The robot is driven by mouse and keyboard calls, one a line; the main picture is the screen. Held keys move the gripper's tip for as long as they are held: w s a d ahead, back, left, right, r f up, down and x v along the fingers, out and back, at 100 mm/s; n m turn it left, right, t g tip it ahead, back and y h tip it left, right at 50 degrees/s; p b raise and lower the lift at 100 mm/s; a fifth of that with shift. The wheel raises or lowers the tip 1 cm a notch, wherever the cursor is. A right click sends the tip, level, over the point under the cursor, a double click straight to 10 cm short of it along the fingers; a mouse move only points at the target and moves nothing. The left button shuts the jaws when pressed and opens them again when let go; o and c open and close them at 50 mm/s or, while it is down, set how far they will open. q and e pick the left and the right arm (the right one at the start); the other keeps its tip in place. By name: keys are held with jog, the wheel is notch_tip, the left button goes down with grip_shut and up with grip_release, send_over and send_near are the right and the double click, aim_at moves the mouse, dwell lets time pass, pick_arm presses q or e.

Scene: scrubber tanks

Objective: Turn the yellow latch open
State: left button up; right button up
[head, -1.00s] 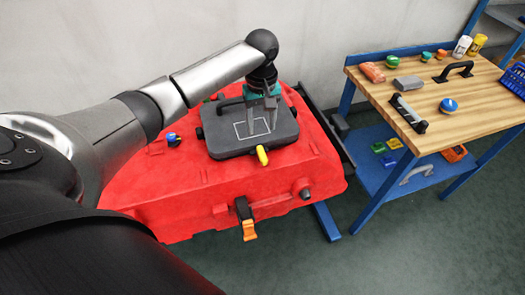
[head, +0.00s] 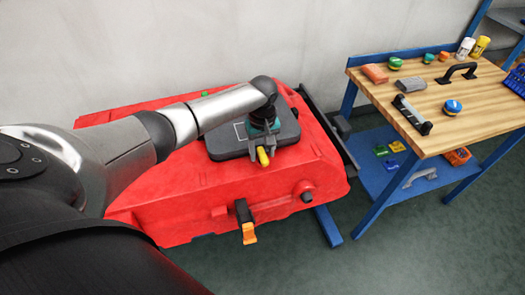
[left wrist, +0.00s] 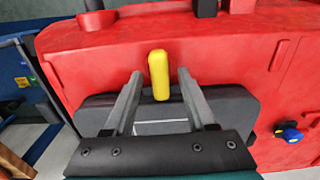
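The yellow latch (head: 263,158) sits at the front edge of the dark grey lid (head: 228,143) on the red tank (head: 160,195). In the left wrist view the latch (left wrist: 158,75) stands lengthwise between the two fingers of my left gripper (left wrist: 158,83). The gripper is open, with a visible gap on both sides of the latch. In the head view my left gripper (head: 262,156) is over the latch and partly covers it. My right gripper is in neither view.
An orange-tabbed clasp (head: 247,222) hangs on the tank's front, with a dark plug (head: 307,197) to its right. A blue-and-black knob (left wrist: 290,133) shows in the left wrist view. A wooden-topped workbench (head: 455,125) with loose parts stands at the right.

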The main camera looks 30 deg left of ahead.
pick_arm(q)
grip_shut()
dwell(0.3)
dwell(0.3)
jog(key=shift+r+m+p, duration=0.15)
jog(key=shift+m+p, duration=1)
jog(key=shift+m, duration=0.15)
jog(key=m+p, duration=0.1)
jog(key=m, duration=0.1)
jog(key=shift+m, duration=0.4)
jog(key=m+p, duration=0.1)
jog(key=m, duration=0.1)
jog(key=shift+m, duration=0.3)
jog(key=m+p, duration=0.1)
jog(key=m, duration=0.2)
jog(key=shift+m, duration=0.3)
jog(key=m, duration=0.6)
jog(key=shift+m, duration=0.4)
